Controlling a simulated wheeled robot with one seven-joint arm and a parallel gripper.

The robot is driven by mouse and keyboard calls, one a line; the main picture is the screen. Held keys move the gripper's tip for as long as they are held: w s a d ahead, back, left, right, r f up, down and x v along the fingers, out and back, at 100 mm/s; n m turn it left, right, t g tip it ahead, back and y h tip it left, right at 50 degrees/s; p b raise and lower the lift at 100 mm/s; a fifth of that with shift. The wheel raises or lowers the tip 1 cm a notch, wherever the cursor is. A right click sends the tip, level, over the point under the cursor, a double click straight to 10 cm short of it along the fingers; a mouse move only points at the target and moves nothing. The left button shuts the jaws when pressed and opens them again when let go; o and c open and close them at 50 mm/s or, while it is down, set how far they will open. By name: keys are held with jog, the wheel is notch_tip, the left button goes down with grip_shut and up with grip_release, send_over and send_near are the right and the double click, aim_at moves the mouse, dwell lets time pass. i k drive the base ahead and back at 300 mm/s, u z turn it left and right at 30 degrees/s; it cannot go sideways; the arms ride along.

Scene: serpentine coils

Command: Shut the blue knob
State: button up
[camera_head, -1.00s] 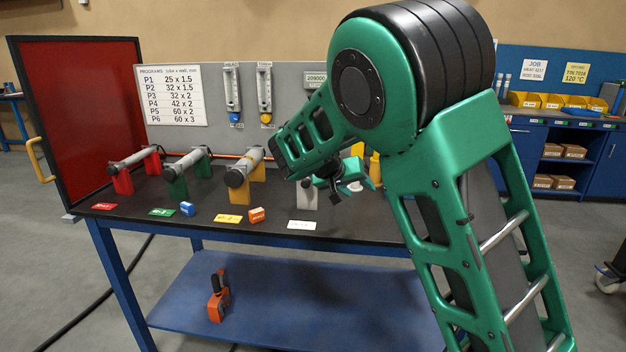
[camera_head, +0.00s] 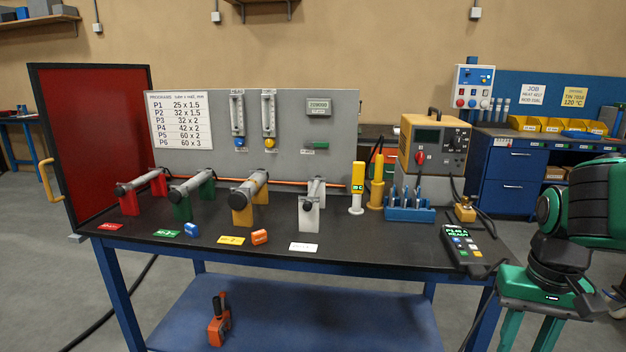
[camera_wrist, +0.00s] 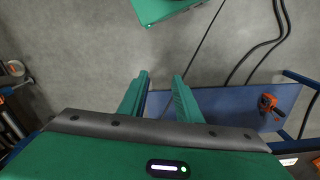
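The blue knob (camera_head: 240,143) is at the foot of the left flowmeter (camera_head: 237,112) on the grey back panel (camera_head: 200,143). It is small, and I cannot tell how far it is turned. My gripper (camera_head: 529,338) points down off the table's front right corner, far to the right of the knob and lower than it. Its fingertips are cut off by the bottom edge of the head view. In the wrist view, the two green fingers (camera_wrist: 161,80) stand apart with nothing between them. The knob is not in the wrist view.
A yellow knob (camera_head: 269,143) sits under the neighbouring flowmeter. Coil stands, including a green one (camera_head: 181,207) and a yellow one (camera_head: 241,212), stand in front of the panel. A handheld pendant (camera_head: 464,243) lies at the table's right. An orange tool (camera_head: 218,325) is on the lower shelf.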

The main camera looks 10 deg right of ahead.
aim_at(240, 141)
jog(key=i, duration=0.9)
jog(key=u, duration=0.05)
